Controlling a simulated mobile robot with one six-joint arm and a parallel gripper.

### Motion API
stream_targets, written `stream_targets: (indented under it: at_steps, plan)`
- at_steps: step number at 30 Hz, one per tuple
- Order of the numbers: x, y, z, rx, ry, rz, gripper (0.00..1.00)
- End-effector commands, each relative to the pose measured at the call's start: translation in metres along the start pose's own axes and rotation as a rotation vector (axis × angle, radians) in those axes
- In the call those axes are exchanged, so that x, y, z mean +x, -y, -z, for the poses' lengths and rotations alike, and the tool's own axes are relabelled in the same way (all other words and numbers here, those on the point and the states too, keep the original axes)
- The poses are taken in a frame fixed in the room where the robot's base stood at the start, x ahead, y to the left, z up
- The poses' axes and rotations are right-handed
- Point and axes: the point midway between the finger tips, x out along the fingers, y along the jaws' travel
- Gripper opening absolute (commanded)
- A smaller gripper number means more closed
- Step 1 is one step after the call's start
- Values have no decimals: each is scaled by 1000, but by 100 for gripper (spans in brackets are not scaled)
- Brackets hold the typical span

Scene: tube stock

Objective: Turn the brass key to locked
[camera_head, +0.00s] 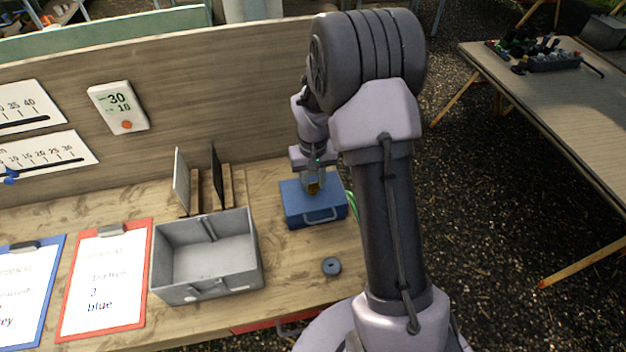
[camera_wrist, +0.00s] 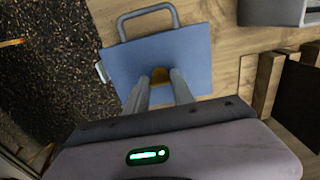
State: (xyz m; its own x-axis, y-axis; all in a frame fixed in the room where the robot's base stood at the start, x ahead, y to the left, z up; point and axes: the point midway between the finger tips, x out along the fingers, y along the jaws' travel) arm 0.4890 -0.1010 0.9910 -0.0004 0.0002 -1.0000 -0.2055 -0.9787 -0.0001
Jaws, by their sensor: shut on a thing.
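The brass key (camera_wrist: 160,75) stands on top of a blue box (camera_wrist: 197,60), seen in the wrist view between my gripper's fingertips. My gripper (camera_wrist: 160,82) is shut on the key. In the head view the blue box (camera_head: 297,211) sits on the wooden table with its handle towards the front, and my gripper (camera_head: 313,186) reaches down onto its top. The key shows there as a small brass patch. The fingers partly cover the key, and I cannot tell which position it is turned to.
A grey open bin (camera_head: 160,262) stands left of the blue box, with dark and light upright panels (camera_head: 217,178) behind it. A dark ring (camera_head: 331,266) lies in front of the box. Clipboards (camera_head: 104,280) lie further left. A wooden back wall (camera_head: 215,85) rises behind.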

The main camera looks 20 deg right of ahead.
Motion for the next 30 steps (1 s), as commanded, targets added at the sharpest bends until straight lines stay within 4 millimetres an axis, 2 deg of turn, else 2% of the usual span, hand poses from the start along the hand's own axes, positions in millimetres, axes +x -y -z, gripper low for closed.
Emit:
stream_targets:
  at_steps: [16, 17, 20, 30]
  plan:
    - [-1, 0, 1, -24, -3, 0, 0]
    - [-1, 0, 1, -24, -3, 0, 31]
    - [0, 0, 1, -23, -2, 0, 51]
    - [-3, 0, 0, -22, -1, 0, 51]
